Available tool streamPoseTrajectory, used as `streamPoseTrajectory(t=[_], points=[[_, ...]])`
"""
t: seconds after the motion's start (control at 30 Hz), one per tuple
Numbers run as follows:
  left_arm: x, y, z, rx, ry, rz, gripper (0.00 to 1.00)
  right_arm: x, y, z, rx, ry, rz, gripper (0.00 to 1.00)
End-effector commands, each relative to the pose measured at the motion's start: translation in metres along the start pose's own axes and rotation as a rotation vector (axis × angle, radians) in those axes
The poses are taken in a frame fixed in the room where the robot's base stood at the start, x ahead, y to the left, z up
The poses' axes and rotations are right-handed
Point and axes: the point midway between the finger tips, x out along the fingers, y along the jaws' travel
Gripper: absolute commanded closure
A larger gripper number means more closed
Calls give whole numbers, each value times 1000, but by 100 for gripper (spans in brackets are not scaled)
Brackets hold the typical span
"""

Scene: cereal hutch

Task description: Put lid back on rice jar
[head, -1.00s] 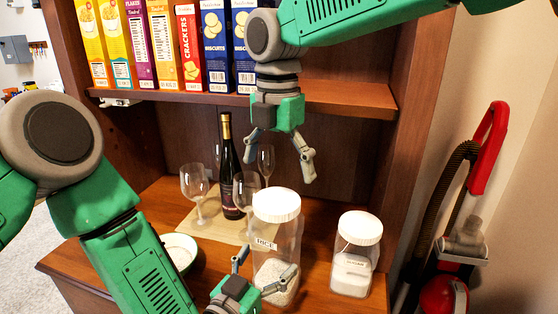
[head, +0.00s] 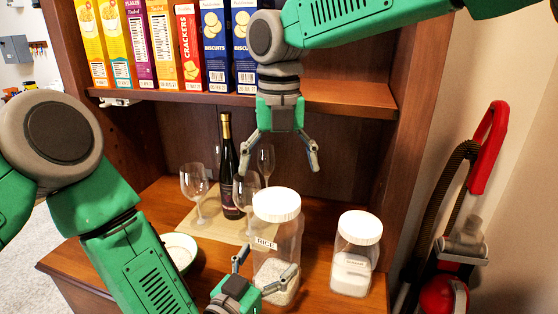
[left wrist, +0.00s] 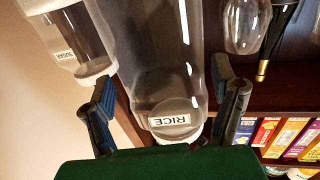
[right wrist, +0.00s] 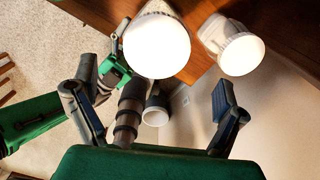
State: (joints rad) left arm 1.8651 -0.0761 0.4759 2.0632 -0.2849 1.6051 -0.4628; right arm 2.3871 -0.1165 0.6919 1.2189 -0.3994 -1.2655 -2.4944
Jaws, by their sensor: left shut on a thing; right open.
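The rice jar (head: 286,240) is clear, with a RICE label and pale rice at its bottom. It stands upright on the wooden counter. Its white lid (head: 276,204) sits on top, and also shows in the right wrist view (right wrist: 157,45). I cannot tell how tightly it is seated. My left gripper (head: 268,263) is shut on the lower part of the jar, one finger on each side; the jar fills the left wrist view (left wrist: 160,60) between the fingers. My right gripper (head: 281,168) is open and empty above the lid, fingers pointing down, apart from it.
A sugar jar (head: 353,265) with a white lid stands close to the right. Wine glasses (head: 195,185) and a dark bottle (head: 229,175) stand behind left. A bowl (head: 180,250) is at the left. A shelf edge (head: 345,100) with boxes runs above, behind my right arm.

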Motion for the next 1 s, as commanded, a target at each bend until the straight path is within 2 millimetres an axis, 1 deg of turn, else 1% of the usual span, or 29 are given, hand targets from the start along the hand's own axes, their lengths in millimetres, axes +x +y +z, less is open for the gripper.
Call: streamPoseTrajectory(t=[0.2,0.4,0.6,0.83,0.87,0.9,0.97,1.0], points=[[0,0,-1,0,3,0,100,35,-1,0,1,3,-3,8],[0,0,-1,0,3,0,100,61,0,0,1,2,-2,8],[0,0,-1,0,3,0,100,71,0,0,1,1,-2,8],[0,0,-1,0,3,0,100,71,0,0,1,0,-1,8],[0,0,-1,0,3,0,100,71,0,0,1,0,-1,11],[0,0,-1,0,3,0,100,71,0,0,1,0,-1,25],[0,0,-1,0,3,-1,100,71,0,0,1,0,-1,46],[0,0,-1,0,3,-1,100,71,0,0,1,0,-2,60]])
